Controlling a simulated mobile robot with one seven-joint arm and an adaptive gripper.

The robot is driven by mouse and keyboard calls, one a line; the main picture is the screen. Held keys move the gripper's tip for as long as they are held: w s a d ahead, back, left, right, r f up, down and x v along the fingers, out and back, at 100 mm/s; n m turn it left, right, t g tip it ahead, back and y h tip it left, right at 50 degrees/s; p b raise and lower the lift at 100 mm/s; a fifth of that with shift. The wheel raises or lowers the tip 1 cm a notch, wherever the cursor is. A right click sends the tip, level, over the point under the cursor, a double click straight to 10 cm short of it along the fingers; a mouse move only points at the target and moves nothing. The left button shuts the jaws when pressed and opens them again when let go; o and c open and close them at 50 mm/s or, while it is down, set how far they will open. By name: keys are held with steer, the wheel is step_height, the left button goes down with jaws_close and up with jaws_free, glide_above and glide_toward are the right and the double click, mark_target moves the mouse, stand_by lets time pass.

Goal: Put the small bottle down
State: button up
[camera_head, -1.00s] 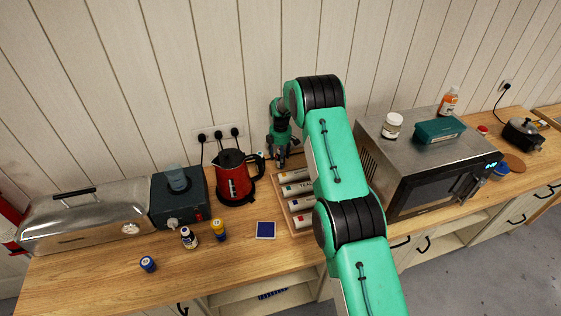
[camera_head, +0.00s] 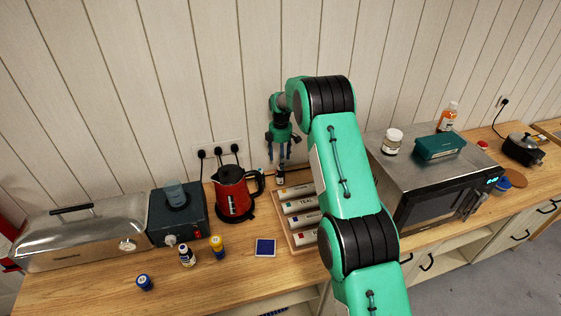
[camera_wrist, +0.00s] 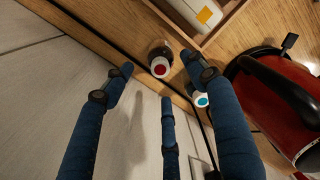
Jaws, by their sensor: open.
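My gripper (camera_head: 281,159) hangs fingers-down near the back wall, with its blue fingers spread and nothing between them. A small dark bottle with a white cap (camera_head: 280,177) stands upright on the counter just below the fingertips, behind the tray. In the wrist view, the gripper's fingers (camera_wrist: 162,92) are apart. There, a small dark bottle with a red dot on its white cap (camera_wrist: 160,60) stands beside the tray's edge, clear of the fingers. A second small bottle with a teal dot on its cap (camera_wrist: 202,100) is partly hidden by a finger.
A red kettle (camera_head: 234,197) stands left of the gripper. A wooden tray (camera_head: 296,247) with labelled tubes lies in front. A microwave (camera_head: 433,178) is to the right. Several small bottles, including one with a yellow cap (camera_head: 217,246), and a blue square (camera_head: 265,247) stand on the front-left counter.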

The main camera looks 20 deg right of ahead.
stand_by(0.5)
steer(key=s+a+r+m+t, duration=0.1)
steer(key=s+r+m, duration=0.1)
steer(key=s+r, duration=0.6)
steer(key=s+a+r+m, duration=0.1)
steer(key=s+r+m, duration=0.15)
steer(key=r, duration=0.85)
steer(key=s+a+r+m+t, duration=0.1)
steer(key=s+a+r, duration=0.1)
steer(key=s+r, duration=0.6)
steer(key=s+a+r+m+t, duration=0.15)
steer(key=s+r+m, duration=0.25)
steer(key=s+r, duration=0.9)
steer(key=s+a+f+m+t, duration=0.1)
steer(key=s+m, duration=0.2)
steer(key=s, duration=1.2)
steer(key=s+a+f+m+t, duration=0.1)
steer(key=s+m, duration=0.2)
steer(key=s, duration=1.2)
steer(key=shift+s+f+m, duration=0.25)
steer(key=shift+s+m, duration=0.05)
steer(key=shift+m, duration=0.05)
steer(key=shift+f, duration=0.1)
